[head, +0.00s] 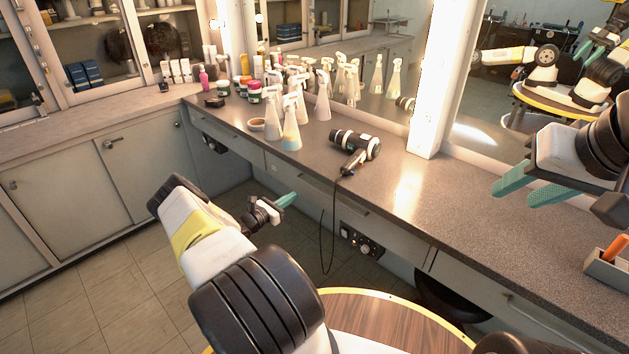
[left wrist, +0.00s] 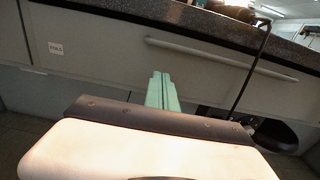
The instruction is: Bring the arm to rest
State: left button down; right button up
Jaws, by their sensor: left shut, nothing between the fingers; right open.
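My left arm reaches forward from the bottom of the head view. Its gripper (head: 287,200) has teal fingers and is held in front of the counter's drawer fronts, below the counter top. In the left wrist view the two teal fingers (left wrist: 161,92) lie together, shut with nothing between them, pointing toward a pale drawer front with a long handle. My right gripper (head: 530,190) is at the right edge of the head view, above the counter. Its teal fingers are apart and empty.
A hair dryer (head: 355,147) lies on the grey counter (head: 405,185), its cord hanging over the front edge. Several spray bottles (head: 291,125) stand left of it. A grey holder (head: 606,268) with an orange-handled item sits at the right. Mirrors line the wall behind.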

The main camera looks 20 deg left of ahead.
pick_arm(q)
jog(key=v, duration=0.8)
jog(key=s+d+r+m+g+h, duration=0.15)
jog(key=d+r+m+g, duration=0.45)
jog(key=d+r+m, duration=0.6)
jog(key=d+r+m+g+h, duration=0.2)
jog(key=d+r+m+g, duration=0.45)
jog(key=d+r, duration=0.6)
jog(key=s+d+r+m+g+y, duration=0.1)
jog(key=s+d+r+m+y, duration=0.15)
jog(key=s+r, duration=0.45)
jog(key=s+d+r+m+g+y, duration=0.1)
jog(key=s+d+r+m+y, duration=0.15)
jog(key=s+r+m, duration=0.4)
jog(key=s+r+m+t+y, duration=0.3)
jog(key=s+r, duration=0.5)
jog(key=s, duration=0.5)
jog(key=shift+s+d+r+m+t, duration=0.25)
jog(key=shift+s+d+m+t, duration=0.1)
jog(key=shift+m+t, duration=0.3)
